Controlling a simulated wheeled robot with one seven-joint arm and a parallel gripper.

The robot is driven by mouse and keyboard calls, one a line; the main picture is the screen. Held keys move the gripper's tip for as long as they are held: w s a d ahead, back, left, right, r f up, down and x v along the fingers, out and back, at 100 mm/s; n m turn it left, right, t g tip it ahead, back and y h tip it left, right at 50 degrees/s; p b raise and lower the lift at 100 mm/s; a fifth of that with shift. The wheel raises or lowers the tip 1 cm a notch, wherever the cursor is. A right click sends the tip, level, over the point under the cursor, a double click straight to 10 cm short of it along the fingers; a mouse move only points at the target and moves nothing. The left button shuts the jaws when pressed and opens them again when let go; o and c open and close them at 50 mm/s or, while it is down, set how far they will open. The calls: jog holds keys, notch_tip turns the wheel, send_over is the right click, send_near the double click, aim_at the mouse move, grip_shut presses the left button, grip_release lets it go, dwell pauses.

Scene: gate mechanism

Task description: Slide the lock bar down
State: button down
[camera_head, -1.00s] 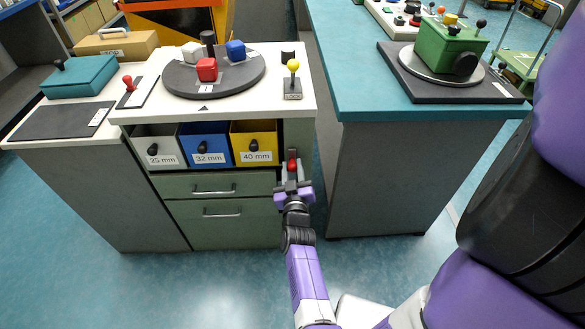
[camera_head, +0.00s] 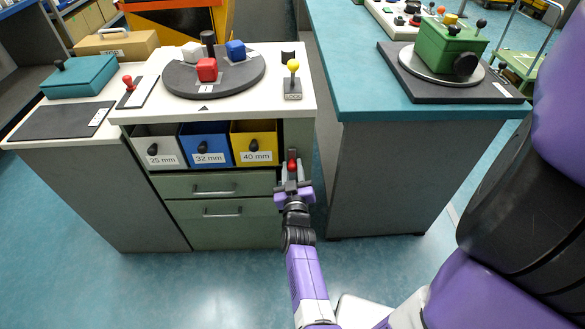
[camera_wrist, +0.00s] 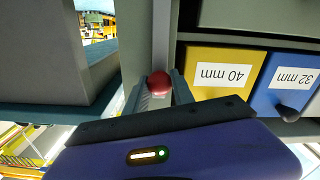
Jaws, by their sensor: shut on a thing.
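The lock bar is a grey vertical strip (camera_wrist: 161,40) on the cabinet's front right post, with a red knob (camera_head: 292,165) on it. The knob also shows in the wrist view (camera_wrist: 159,84), between the two fingers. My gripper (camera_head: 292,182) is at the knob, right of the yellow 40 mm bin. In the wrist view my gripper (camera_wrist: 159,94) has a finger on each side of the knob and is shut on it. The lower part of the bar is hidden behind my gripper.
The yellow bin (camera_head: 254,141), blue bin (camera_head: 205,143) and grey bin (camera_head: 156,146) sit left of the bar, above green drawers (camera_head: 222,187). A teal-topped counter (camera_head: 400,108) stands close on the right. A yellow-knobbed lever (camera_head: 293,80) stands on the white top above.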

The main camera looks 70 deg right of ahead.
notch_tip(320, 180, down, 4)
jog(key=b, duration=0.4)
jog(key=shift+a, duration=0.1)
jog(key=shift+f, duration=0.15)
jog(key=c, duration=1.1)
grip_release()
jog(key=shift+o, duration=0.2)
send_near(292, 177)
jog(key=shift+s+a+r+p, duration=0.1)
jog(key=shift+a+r, duration=0.1)
jog(key=shift+r, duration=0.5)
jog(key=shift+s+a+r+p, duration=0.1)
jog(key=shift+a+r, duration=0.15)
jog(key=shift+r, duration=0.45)
jog(key=shift+s+a+r+p, duration=0.1)
jog(key=shift+a+r, duration=0.1)
jog(key=shift+r, duration=0.5)
